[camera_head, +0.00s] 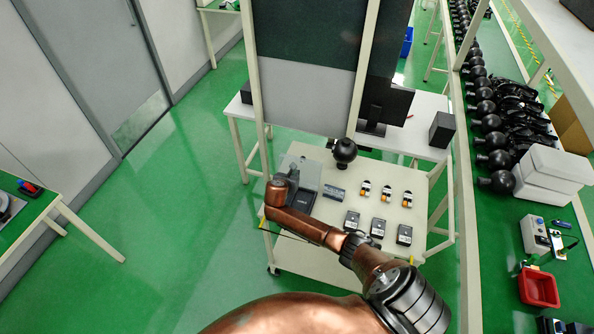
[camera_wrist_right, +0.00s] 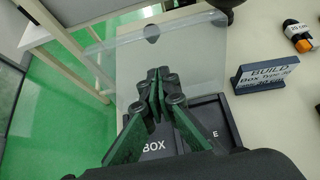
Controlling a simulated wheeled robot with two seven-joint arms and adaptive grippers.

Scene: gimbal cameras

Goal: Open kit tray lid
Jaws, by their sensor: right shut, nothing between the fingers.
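The dark kit tray (camera_head: 303,199) sits at the left side of the white cart top, partly hidden by my right arm. It also shows in the right wrist view (camera_wrist_right: 222,112), with the lettering "BOX" on it. Its clear lid (camera_wrist_right: 195,55) extends beyond the tray's far edge and looks swung up off it; its exact angle is hard to tell. The lid also shows as a grey see-through panel in the head view (camera_head: 312,165). My right gripper (camera_wrist_right: 158,84) is shut and empty, in front of the lid and above the tray; contact is unclear. My left gripper is out of view.
A "BUILD" sign (camera_wrist_right: 265,75) stands right of the tray. Small orange-and-black parts (camera_head: 386,193) and several dark boxes (camera_head: 377,228) lie further right on the cart (camera_head: 335,222). A black ball-shaped object (camera_head: 344,150) is behind. A frame post rises near the tray's left side.

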